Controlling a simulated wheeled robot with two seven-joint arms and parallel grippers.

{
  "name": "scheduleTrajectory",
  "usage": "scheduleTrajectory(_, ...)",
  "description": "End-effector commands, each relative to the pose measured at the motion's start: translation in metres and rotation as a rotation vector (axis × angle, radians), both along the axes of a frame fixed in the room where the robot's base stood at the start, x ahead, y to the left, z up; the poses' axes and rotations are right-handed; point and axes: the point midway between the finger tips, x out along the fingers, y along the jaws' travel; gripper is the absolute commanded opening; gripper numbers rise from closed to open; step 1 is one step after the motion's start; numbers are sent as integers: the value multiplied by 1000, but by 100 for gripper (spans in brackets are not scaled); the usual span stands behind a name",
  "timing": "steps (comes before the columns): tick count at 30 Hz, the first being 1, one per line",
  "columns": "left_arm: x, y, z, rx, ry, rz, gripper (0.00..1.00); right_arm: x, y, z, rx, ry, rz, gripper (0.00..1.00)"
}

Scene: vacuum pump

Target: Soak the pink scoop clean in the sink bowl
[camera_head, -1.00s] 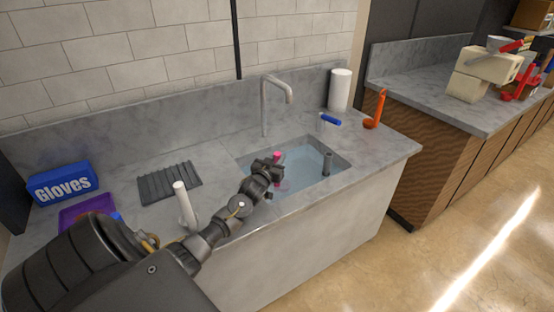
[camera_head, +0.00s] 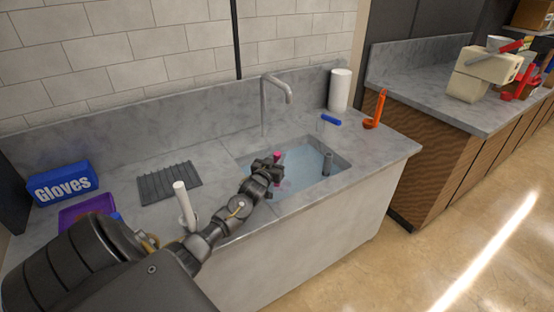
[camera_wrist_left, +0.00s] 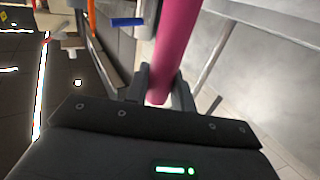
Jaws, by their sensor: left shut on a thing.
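The pink scoop (camera_head: 278,156) shows in the head view at the left side of the sink bowl (camera_head: 341,163), which holds bluish water. My left gripper (camera_head: 274,166) is over the bowl's left part and shut on the scoop's handle. In the left wrist view the pink handle (camera_wrist_left: 174,45) runs up between the two fingers of the left gripper (camera_wrist_left: 160,88). The scoop's lower end is mostly hidden behind the gripper and by the water. My right gripper is not in view.
A faucet (camera_head: 265,105) stands behind the bowl, and a grey upright piece (camera_head: 327,164) stands in it. A blue-handled tool (camera_head: 331,120), orange ladle (camera_head: 376,110) and paper roll (camera_head: 340,90) are behind right. A ribbed mat (camera_head: 169,184) and white-topped post (camera_head: 184,203) are left.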

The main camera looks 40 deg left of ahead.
Motion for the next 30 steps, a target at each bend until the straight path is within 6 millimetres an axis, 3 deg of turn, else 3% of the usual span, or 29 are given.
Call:
scheduleTrajectory(8,0,0,12,0,-1,0,0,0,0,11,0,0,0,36)
scheduleTrajectory(30,0,0,76,-1,-1,0,0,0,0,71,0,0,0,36)
